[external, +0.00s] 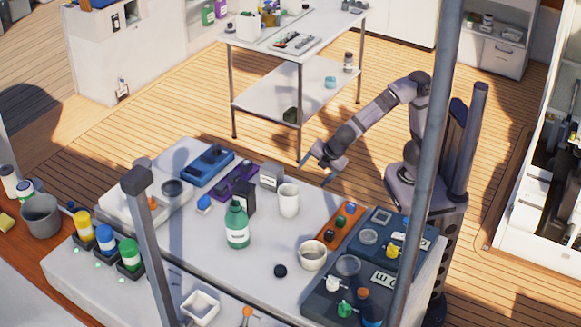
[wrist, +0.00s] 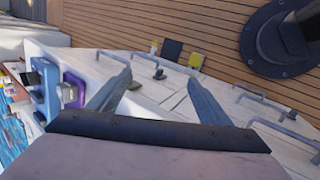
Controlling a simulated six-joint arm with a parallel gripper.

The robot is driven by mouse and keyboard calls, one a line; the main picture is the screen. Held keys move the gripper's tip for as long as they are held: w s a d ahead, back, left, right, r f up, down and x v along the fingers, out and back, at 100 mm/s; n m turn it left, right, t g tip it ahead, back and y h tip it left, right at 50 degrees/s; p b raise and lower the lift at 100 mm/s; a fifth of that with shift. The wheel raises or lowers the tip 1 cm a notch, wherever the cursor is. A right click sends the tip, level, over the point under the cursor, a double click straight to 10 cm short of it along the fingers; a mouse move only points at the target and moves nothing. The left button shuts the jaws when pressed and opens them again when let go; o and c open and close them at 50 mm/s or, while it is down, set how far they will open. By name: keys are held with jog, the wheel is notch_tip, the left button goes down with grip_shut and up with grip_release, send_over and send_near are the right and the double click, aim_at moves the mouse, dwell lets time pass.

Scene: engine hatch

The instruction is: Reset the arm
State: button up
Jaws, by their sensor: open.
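My gripper (external: 316,167) is open and empty in the external view. It hangs above the far edge of the white workbench (external: 262,255), behind the white cup. In the wrist view its two fingers (wrist: 158,92) stand apart with nothing between them. My arm is bent at the elbow and reaches left from its base at the right end of the bench.
A white cup (external: 289,200), a green bottle (external: 237,226) and a dark box (external: 245,197) stand on the bench. Blue trays (external: 409,232) lie at its right end. A grey post rises in front of my arm's base.

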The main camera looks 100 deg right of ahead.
jog(key=s+a+f+m+g+y+p, duration=0.1)
jog(key=s+a+f+m+g+y, duration=0.15)
jog(key=s+f+m, duration=0.4)
jog(key=s+a+f+m+g+y+p, duration=0.1)
jog(key=s+a+f+m+y, duration=0.2)
jog(key=s, duration=0.7)
notch_tip(320, 180, up, 14)
jog(key=d+p, duration=0.1)
jog(key=p, duration=1.1)
jog(key=shift+w+d+m+h, duration=0.2)
jog(key=shift+w+m+h, duration=0.15)
jog(key=shift+w, duration=0.05)
